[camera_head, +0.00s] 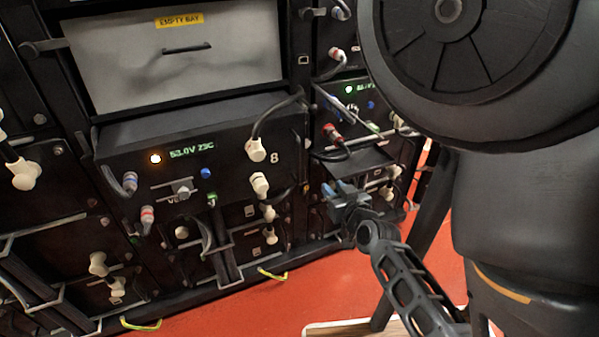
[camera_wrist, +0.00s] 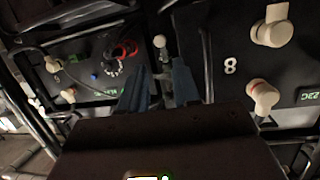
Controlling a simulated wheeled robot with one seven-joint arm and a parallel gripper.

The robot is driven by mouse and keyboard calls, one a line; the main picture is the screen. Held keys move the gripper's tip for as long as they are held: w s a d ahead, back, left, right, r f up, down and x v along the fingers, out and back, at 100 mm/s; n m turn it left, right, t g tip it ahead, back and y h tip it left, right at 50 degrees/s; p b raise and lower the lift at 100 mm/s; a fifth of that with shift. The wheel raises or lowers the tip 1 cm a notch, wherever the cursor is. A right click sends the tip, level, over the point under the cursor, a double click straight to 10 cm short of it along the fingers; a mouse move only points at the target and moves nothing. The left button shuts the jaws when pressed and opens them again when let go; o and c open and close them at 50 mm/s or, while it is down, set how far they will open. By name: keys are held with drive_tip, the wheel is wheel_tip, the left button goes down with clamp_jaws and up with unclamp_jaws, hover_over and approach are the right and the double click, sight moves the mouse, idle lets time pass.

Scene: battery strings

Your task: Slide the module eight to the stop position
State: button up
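My gripper (camera_head: 337,190) is to the right of the module, in front of the neighbouring column. Its two blue-grey fingers (camera_wrist: 160,85) are apart with nothing held between them. The module's handle (camera_head: 182,190) is clear of the fingers. Its rear is hidden.
A black cable leaves the white plug (camera_head: 256,150) on module eight and runs right. The neighbouring module (camera_head: 345,110) has red and blue connectors and a green lamp. The empty bay cover (camera_head: 180,60) is above. Red floor (camera_head: 290,300) is clear in front.

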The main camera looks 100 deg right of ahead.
drive_tip(key=w+n+t+b, duration=0.1)
drive_tip(key=w+t+b, duration=0.2)
wheel_tip(320, 180, up, 4)
drive_tip(key=r+n+t+p, duration=0.1)
drive_tip(key=n+t+p, duration=0.1)
drive_tip(key=n+t, duration=0.1)
hover_over(299, 183)
drive_tip(key=shift+d+f+h, duration=0.25)
drive_tip(key=shift+d+h, duration=0.05)
clamp_jaws()
drive_tip(key=shift+b, duration=0.3)
idle(1.1)
